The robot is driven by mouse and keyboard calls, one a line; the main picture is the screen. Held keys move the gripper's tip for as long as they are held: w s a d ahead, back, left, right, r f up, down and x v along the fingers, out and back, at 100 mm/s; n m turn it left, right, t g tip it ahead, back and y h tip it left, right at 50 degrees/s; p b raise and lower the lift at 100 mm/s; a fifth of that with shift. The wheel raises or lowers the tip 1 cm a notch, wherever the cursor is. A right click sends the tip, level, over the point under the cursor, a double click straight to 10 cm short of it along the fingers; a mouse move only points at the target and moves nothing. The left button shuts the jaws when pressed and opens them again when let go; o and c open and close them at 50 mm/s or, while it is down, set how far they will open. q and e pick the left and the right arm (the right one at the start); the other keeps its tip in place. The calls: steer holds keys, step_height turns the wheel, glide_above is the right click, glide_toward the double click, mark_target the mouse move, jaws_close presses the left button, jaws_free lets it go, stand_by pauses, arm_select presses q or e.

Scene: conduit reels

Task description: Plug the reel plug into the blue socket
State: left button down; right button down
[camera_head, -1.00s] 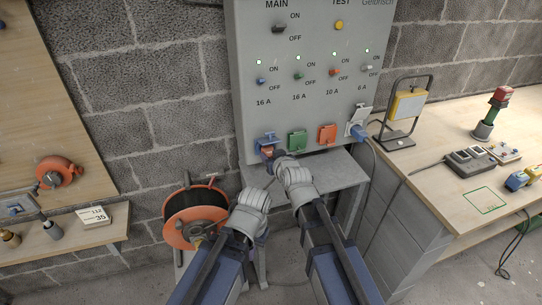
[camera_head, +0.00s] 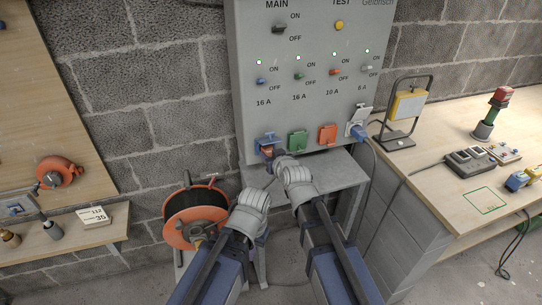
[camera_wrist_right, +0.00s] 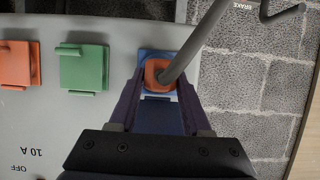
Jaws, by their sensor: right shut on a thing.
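The orange reel plug (camera_wrist_right: 154,76) is at the blue socket (camera_wrist_right: 145,54), with its face against or inside it; I cannot tell how deep it sits. A thick grey cable (camera_wrist_right: 185,52) leaves the plug. My right gripper (camera_wrist_right: 160,80) is shut on the plug, one finger on each side. In the head view the blue socket (camera_head: 265,139) is at the panel's lower left with its lid up, and the plug (camera_head: 267,151) shows just below the lid, beside my right gripper (camera_head: 277,157). My left wrist is low, near the reel (camera_head: 194,214); its fingers are not clear.
Green (camera_head: 297,140) and orange (camera_head: 327,134) sockets sit to the right on the grey panel (camera_head: 310,112). A blue plug (camera_head: 359,132) fills the rightmost socket. A grey shelf (camera_head: 338,170) lies under the panel. A workbench (camera_head: 450,200) stands at the right.

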steer(key=shift+w+a, duration=0.1)
steer(key=shift+w, duration=0.2)
steer(key=shift+c, duration=1.4)
jaws_free()
steer(key=p+v, duration=0.3)
steer(key=v, duration=0.4)
steer(key=shift+s, duration=0.35)
steer(key=shift+r, duration=0.15)
